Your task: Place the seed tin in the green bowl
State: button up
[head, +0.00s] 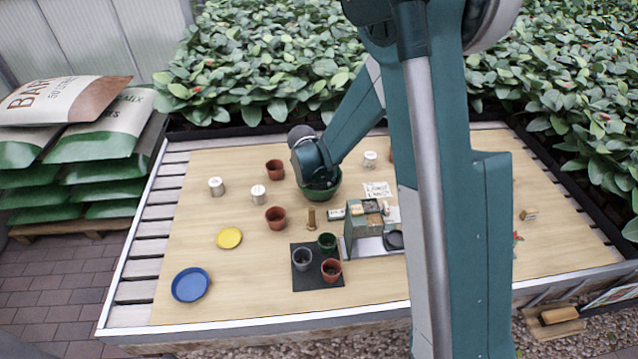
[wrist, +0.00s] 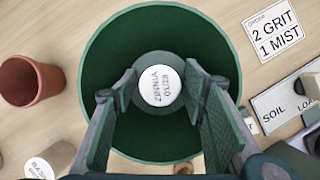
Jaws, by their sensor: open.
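The green bowl (wrist: 105,55) fills the middle of the wrist view; in the head view the green bowl (head: 325,192) stands mid-table, partly covered by my arm. A seed tin (wrist: 160,90) with a round white lid, lettered upside down with what looks like "ZINNIA SEED", is inside the bowl near its middle. It looks upright. My gripper (wrist: 160,84) is open, with one finger on each side of the tin; small gaps seem to show, but contact is hard to judge. The head view hides the tin and fingertips behind my wrist.
White-lidded tins (head: 216,187) and (head: 258,195) stand left, another tin (head: 370,159) behind right. Terracotta pots (head: 275,170) and (head: 276,218), a yellow saucer (head: 229,237) and a blue dish (head: 190,285) lie left. A dark mat (head: 302,281) holds several pots.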

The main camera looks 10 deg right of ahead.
jog(key=shift+r, duration=0.1)
jog(key=p+v, duration=0.2)
jog(key=v, duration=1)
dwell(0.7)
jog(key=shift+r, duration=0.1)
jog(key=s+d+r+m+t+y, duration=0.1)
jog(key=s+d+r+m, duration=0.4)
jog(key=s+r+m, duration=0.25)
jog(key=s+d+r+m+y, duration=0.1)
jog(key=s+d+r+m, duration=0.4)
jog(key=s+r+m, duration=0.3)
jog(key=s+d+r+m+t, duration=0.1)
jog(key=s+d+m, duration=0.1)
jog(key=s+m, duration=0.5)
jog(key=s+d+r+m+t, duration=0.1)
jog(key=s+d+r+m, duration=0.1)
jog(key=s+m, duration=0.5)
jog(key=s, duration=0.4)
jog(key=shift+s+d+r, duration=0.2)
jog(key=shift+s+r, duration=0.05)
jog(key=shift+r, duration=0.1)
